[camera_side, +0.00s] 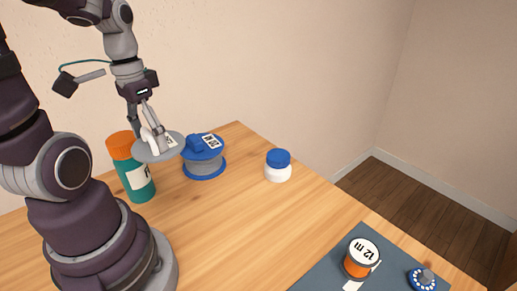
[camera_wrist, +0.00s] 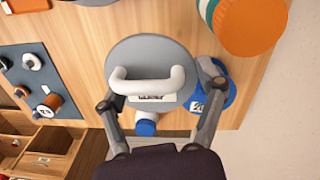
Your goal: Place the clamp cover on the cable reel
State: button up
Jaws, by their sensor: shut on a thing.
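The clamp cover (camera_wrist: 150,56) is a grey disc with a white arched handle and a white label. In the side view my gripper (camera_side: 155,128) holds the cover (camera_side: 150,154) just left of the cable reel. The cable reel (camera_side: 205,166) has blue flanges, a grey winding and a blue block with a white label on top. In the wrist view the reel (camera_wrist: 217,88) shows partly behind the cover's right edge and my right finger.
A teal bottle with an orange cap (camera_side: 122,145) stands close beside the cover. A white jar with a blue lid (camera_side: 278,166) stands right of the reel. A dark mat (camera_side: 318,275) holds an orange can (camera_side: 361,258) and a blue dial (camera_side: 423,279). The table between is clear.

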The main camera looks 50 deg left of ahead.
send_over(195, 135)
jog(key=shift+f, duration=2.5)
jog(key=shift+f, duration=0.1)
jog(key=shift+f, duration=0.5)
jog(key=o, duration=1.2)
